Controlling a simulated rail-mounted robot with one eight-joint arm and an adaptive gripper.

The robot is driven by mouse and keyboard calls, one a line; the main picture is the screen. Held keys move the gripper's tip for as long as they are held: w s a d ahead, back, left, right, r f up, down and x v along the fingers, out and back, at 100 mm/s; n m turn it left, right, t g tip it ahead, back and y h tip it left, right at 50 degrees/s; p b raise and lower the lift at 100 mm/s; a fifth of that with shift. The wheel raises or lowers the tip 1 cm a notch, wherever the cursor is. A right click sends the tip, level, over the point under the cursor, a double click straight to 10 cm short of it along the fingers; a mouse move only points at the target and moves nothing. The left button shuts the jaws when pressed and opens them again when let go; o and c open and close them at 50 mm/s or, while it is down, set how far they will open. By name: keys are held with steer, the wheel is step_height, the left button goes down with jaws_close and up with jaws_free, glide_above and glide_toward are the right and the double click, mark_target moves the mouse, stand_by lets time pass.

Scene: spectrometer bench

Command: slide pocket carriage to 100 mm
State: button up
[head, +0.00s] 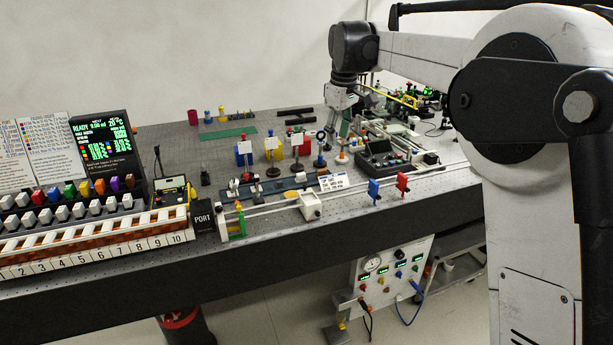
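A small white block, which looks like the pocket carriage (311,207), sits on a thin rail (262,209) along the bench's front edge. It is near the rail's left part. Any scale marks are too small to read. My gripper (332,144) points down from the arm over the middle of the bench, behind and above the carriage and apart from it. Its fingers are small and blend into the equipment behind, so I cannot tell whether they are open.
Blue (374,191) and red (402,181) pieces stand along the rail to the right. A black PORT block (203,218) and a numbered rack (95,250) are left. Coloured holders on posts and a dark control box (384,162) crowd the bench behind the rail.

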mark_target(309, 201)
steer(key=w+a+f+n+g+p, duration=0.2)
steer(key=w+a+f+n+p, duration=0.2)
steer(key=w+a+f, duration=0.5)
steer(key=f, duration=1.1)
steer(key=shift+s+a+f+p, duration=0.3)
steer(key=shift+s+f+p, duration=0.05)
steer(key=shift+s+f, duration=0.05)
jaws_close()
